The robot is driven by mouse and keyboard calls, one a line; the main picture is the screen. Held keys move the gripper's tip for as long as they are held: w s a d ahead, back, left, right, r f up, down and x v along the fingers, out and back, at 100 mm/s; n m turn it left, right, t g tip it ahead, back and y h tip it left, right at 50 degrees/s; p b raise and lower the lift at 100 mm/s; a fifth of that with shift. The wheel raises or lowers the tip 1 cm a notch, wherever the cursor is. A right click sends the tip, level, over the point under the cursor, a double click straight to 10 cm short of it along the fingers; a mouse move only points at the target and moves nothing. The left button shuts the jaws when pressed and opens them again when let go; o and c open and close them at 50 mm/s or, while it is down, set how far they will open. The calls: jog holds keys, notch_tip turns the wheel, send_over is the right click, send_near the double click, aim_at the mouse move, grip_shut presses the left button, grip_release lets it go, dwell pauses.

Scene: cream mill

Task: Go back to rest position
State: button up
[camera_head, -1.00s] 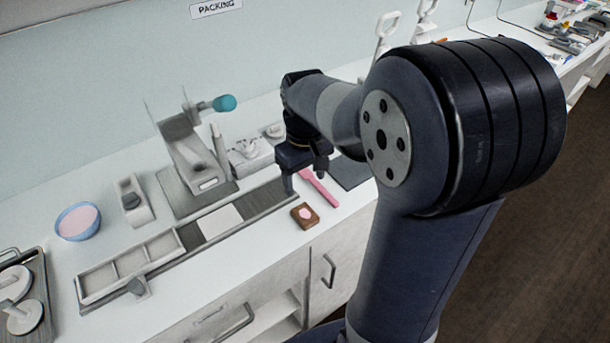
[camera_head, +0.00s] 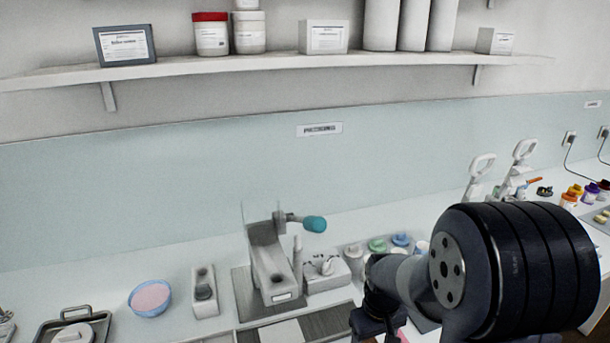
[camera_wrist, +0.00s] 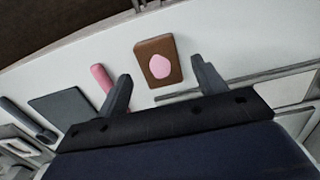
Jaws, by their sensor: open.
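My gripper (camera_wrist: 162,85) is open in the wrist view, with its two fingers apart and nothing between them. A brown block with a pink spot (camera_wrist: 158,62) lies on the white counter beyond the fingertips. A pink spatula-like tool (camera_wrist: 101,78) lies beside the left finger, partly hidden by it. In the head view my arm fills the lower right, and the gripper's fingers are out of frame at the bottom.
The press with a teal handle (camera_head: 270,262) stands on the counter left of my arm. A bowl of pink cream (camera_head: 150,298) and a tray (camera_head: 97,323) are farther left. Jars (camera_head: 377,245) stand behind my arm. A shelf (camera_head: 300,63) with containers hangs above.

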jog(key=shift+f, duration=0.95)
jog(key=shift+r, duration=1.45)
jog(key=shift+f, duration=0.15)
